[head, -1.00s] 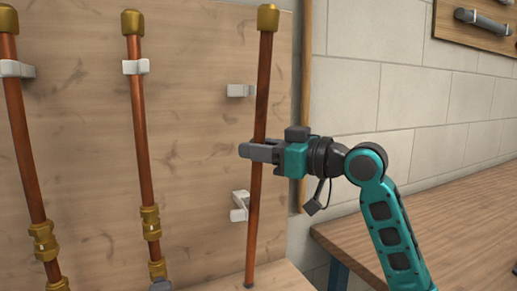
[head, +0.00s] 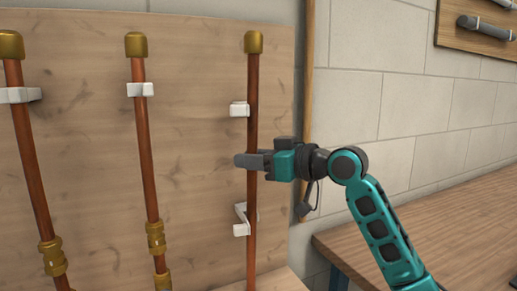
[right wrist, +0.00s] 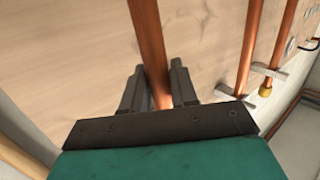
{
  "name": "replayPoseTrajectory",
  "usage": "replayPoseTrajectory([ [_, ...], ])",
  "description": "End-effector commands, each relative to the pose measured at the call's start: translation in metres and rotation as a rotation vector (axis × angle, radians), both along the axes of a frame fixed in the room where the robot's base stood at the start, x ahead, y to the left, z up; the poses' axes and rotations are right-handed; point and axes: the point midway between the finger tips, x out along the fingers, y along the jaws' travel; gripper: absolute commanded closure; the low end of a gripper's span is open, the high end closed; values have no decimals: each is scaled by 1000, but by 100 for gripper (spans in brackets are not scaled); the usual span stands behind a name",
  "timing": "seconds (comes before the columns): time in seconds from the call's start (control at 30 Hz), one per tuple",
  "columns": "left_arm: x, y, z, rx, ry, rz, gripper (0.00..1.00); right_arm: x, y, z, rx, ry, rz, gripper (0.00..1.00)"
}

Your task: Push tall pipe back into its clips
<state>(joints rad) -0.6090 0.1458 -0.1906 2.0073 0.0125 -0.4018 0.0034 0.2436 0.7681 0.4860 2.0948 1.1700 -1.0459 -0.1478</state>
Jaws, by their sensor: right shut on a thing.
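The tall copper pipe (head: 253,85) with a brass cap (head: 253,42) stands nearly upright at the right of the wooden board in the head view. Its upper white clip (head: 239,109) and lower white clip (head: 241,222) show just left of it; the pipe overlaps their right ends, and I cannot tell whether it sits inside them. My right gripper (head: 254,162) is shut on the pipe between the two clips. In the right wrist view the pipe (right wrist: 150,45) passes between the two fingers (right wrist: 158,90). My left gripper is not in view.
Two other copper pipes with brass fittings, a middle one (head: 146,150) and a left one (head: 28,150), stand in clips on the wooden board (head: 195,60). A wooden bench (head: 440,220) is at the right. A tool panel (head: 480,40) hangs upper right.

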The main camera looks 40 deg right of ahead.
Motion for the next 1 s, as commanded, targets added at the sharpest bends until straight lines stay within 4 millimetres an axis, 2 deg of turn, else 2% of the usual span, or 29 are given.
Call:
replayPoseTrajectory([
  [0.03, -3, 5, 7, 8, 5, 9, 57, 6, -2, 7, 6, 17, 0, 100],
  [0.2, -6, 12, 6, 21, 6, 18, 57, 17, -6, 4, 15, 48, -1, 100],
  [0.57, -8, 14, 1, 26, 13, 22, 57, 20, -8, 2, 19, 48, -7, 100],
  [0.6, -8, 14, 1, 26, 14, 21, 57, 20, -8, 2, 19, 48, -7, 69],
  [0.8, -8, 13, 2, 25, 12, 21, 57, 20, -8, 1, 17, 51, -5, 53],
  [1.0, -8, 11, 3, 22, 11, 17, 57, 19, -7, 1, 17, 53, -3, 53],
])
